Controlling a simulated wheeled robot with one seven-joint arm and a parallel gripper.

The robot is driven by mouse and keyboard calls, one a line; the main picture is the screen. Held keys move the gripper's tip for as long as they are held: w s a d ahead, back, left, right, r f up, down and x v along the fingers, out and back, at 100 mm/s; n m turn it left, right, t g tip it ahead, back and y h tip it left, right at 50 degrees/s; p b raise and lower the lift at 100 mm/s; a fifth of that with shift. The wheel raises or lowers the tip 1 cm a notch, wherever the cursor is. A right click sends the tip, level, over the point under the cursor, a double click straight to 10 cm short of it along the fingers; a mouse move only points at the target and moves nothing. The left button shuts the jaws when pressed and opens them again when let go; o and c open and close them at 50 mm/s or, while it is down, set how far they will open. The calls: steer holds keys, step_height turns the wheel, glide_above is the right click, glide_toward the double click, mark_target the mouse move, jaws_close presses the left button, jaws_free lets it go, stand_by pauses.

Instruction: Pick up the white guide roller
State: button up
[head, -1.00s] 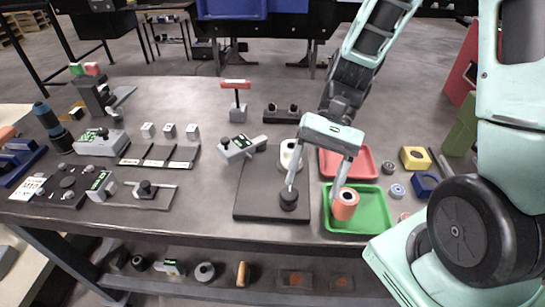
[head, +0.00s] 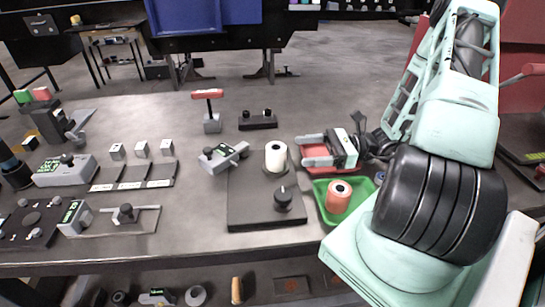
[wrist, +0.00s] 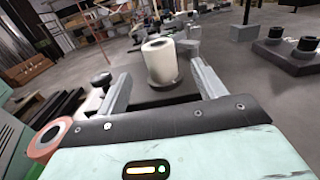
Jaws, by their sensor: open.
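The white guide roller (head: 276,155) stands upright at the back right corner of a dark plate (head: 262,218) on the table. In the wrist view the roller (wrist: 161,62) stands on a round dark base, ahead of and between the two fingers. My gripper (head: 304,152) is low and level to the right of the roller, with its fingers pointing left at it. In the wrist view my gripper (wrist: 162,84) is open, and nothing is between its fingers. A gap shows between the fingertips and the roller.
A black knob (head: 283,199) stands on the plate in front of the roller. An orange roller (head: 338,196) stands in a green tray (head: 321,207), with a red tray (head: 316,160) behind it. A grey clamp-like device (head: 224,156) lies left of the roller.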

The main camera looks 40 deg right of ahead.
mark_target(269, 152)
steer(key=p+x, duration=0.3)
steer(key=x, duration=0.7)
steer(key=shift+w+a+r, duration=0.1)
steer(key=shift+a+r, duration=0.05)
steer(key=shift+a, duration=0.05)
steer(key=shift+c, duration=0.3)
steer(key=c, duration=1.2)
